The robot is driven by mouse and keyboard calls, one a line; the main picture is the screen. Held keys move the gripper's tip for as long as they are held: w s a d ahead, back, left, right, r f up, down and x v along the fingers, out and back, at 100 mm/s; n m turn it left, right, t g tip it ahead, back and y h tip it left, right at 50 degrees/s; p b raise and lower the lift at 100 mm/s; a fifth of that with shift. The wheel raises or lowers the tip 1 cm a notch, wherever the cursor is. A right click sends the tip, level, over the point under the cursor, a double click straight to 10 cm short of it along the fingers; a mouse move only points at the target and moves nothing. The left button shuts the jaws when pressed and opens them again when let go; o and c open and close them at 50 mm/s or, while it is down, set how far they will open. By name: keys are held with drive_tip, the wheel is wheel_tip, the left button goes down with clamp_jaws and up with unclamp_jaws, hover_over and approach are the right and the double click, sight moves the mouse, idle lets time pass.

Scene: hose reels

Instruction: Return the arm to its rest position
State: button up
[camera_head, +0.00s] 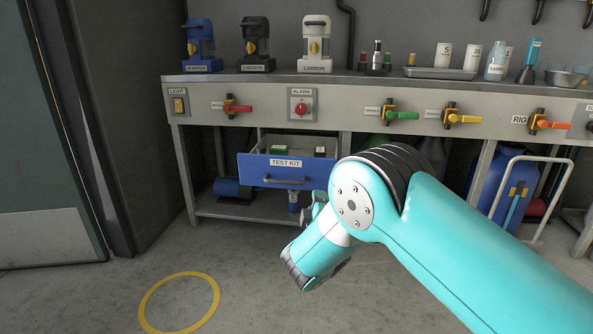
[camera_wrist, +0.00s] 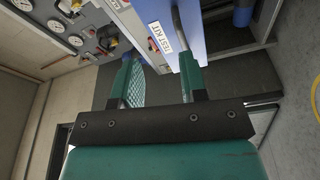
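My arm (camera_head: 470,225) reaches in from the lower right of the head view and bends down in front of the bench. My gripper (camera_wrist: 158,75) shows in the wrist view with its two green fingers apart and nothing seen between them. In the head view the arm mostly hides it. The blue drawer labelled TEST KIT (camera_head: 262,172) is pulled out under the bench, left of my arm. It also shows at the top of the wrist view (camera_wrist: 188,42), with its grey handle close beyond the right finger. I cannot tell whether they touch.
The bench (camera_head: 350,95) carries valves, a red alarm knob (camera_head: 300,109), several machines and bottles. A blue container (camera_head: 497,185) and a white trolley frame (camera_head: 524,200) stand at right. The floor at left is clear around a yellow ring (camera_head: 150,295).

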drive_tip(key=s+d+r+m+g+h+p, duration=0.1)
drive_tip(key=s+d+r+m+g+p, duration=0.1)
drive_tip(key=s+d+r+m+g, duration=0.25)
drive_tip(key=s+d+r+m+g+h+p, duration=0.1)
drive_tip(key=s+d+r+m+g, duration=0.15)
drive_tip(key=d+r+m, duration=0.35)
drive_tip(key=s+a+r+n+g+y+p, duration=0.1)
drive_tip(key=s+r+g+y+p, duration=0.35)
drive_tip(key=s, duration=1.35)
drive_tip(key=s+a+r+g+y, duration=0.1)
drive_tip(key=s+r+g, duration=0.65)
drive_tip(key=s, duration=1.05)
wheel_tip(320, 180, up, 38)
drive_tip(key=p, duration=3.8)
drive_tip(key=shift+w+d+t, duration=0.15)
drive_tip(key=shift+t, duration=0.15)
drive_tip(key=shift+f, duration=0.1)
drive_tip(key=shift+n, duration=0.25)
